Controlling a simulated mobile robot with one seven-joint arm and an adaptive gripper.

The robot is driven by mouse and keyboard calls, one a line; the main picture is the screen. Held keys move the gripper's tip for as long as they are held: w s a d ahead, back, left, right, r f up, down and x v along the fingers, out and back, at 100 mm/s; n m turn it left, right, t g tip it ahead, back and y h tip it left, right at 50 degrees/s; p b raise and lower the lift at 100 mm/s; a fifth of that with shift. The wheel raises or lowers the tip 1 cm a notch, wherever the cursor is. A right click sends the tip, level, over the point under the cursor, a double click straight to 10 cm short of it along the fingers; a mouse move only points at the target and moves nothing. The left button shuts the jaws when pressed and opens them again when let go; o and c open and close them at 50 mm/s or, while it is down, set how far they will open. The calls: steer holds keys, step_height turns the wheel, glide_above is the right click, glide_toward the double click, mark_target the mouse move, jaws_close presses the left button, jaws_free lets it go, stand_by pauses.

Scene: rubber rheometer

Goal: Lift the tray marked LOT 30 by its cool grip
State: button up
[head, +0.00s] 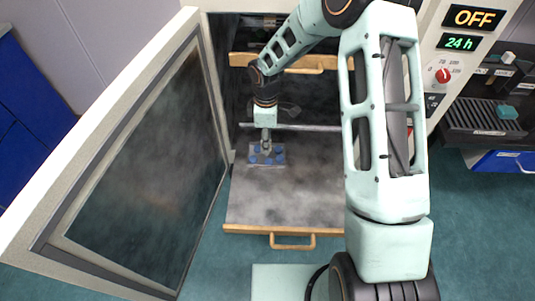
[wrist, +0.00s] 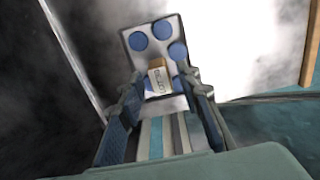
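A small metal tray (head: 280,164) with several blue discs lies on the pulled-out shelf of the open oven. It also shows in the wrist view (wrist: 158,57), where a tan block with a small label, likely its grip (wrist: 157,64), stands at its near end. The label's print is too small to read. My gripper (head: 266,146) reaches down at the tray's far end in the head view. In the wrist view my gripper (wrist: 160,88) has its fingers apart, one on each side of the tan block, with gaps beside it.
The shelf (head: 285,205) has a wooden front bar with a handle (head: 292,241). Another wooden-handled shelf (head: 312,64) sits further back. The open oven door (head: 150,170) stands on the left. The control panel at right reads OFF (head: 474,17) and 24 h. A dark rack (head: 485,120) is beyond it.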

jaws_close()
steer(key=shift+r+p, duration=1.05)
steer(key=shift+r, duration=0.5)
